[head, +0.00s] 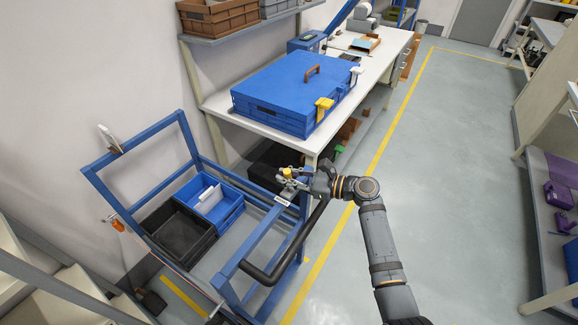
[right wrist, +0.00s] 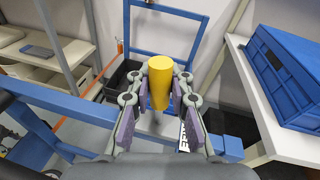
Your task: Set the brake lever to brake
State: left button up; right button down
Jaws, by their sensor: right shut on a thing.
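The brake lever shows as a yellow knob (head: 288,173) at the top of the blue cart's (head: 135,136) near right corner. In the right wrist view the yellow knob (right wrist: 161,80) stands upright between the fingers. My right gripper (head: 292,182) is shut on it, with purple pads on both sides (right wrist: 161,100). A white label with dark letters (head: 281,200) sits on the cart's rail below the knob; it is partly hidden in the wrist view, so its word is not fully readable. The lever's lower part is hidden. My left gripper is not in view.
The cart carries a black bin (head: 180,232) and a blue bin (head: 228,207). A black handle bar (head: 262,276) curves along its near side. A white table (head: 218,101) with a large blue case (head: 285,88) stands behind. Open floor (head: 440,190) lies to the right.

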jog(key=shift+s+a+n+p, duration=0.35)
jog(key=shift+s+n, duration=0.1)
jog(key=shift+n, duration=0.25)
jog(key=shift+s+a+f+n+h+p, duration=0.2)
jog(key=shift+s+n+h, duration=0.1)
jog(key=shift+n, duration=0.25)
jog(key=shift+s+a+f+n+h+p, duration=0.2)
jog(key=shift+s+n, duration=0.1)
jog(key=shift+n, duration=0.25)
jog(key=shift+f+t, duration=0.15)
jog(key=shift+t, duration=0.25)
jog(key=c, duration=1.2)
grip_release()
jog(key=shift+s, duration=0.1)
jog(key=shift+d, duration=0.25)
jog(key=v, duration=1.1)
jog(key=shift+s+d+r, duration=0.15)
jog(key=shift+s+r, duration=0.05)
jog(key=shift+r, duration=0.05)
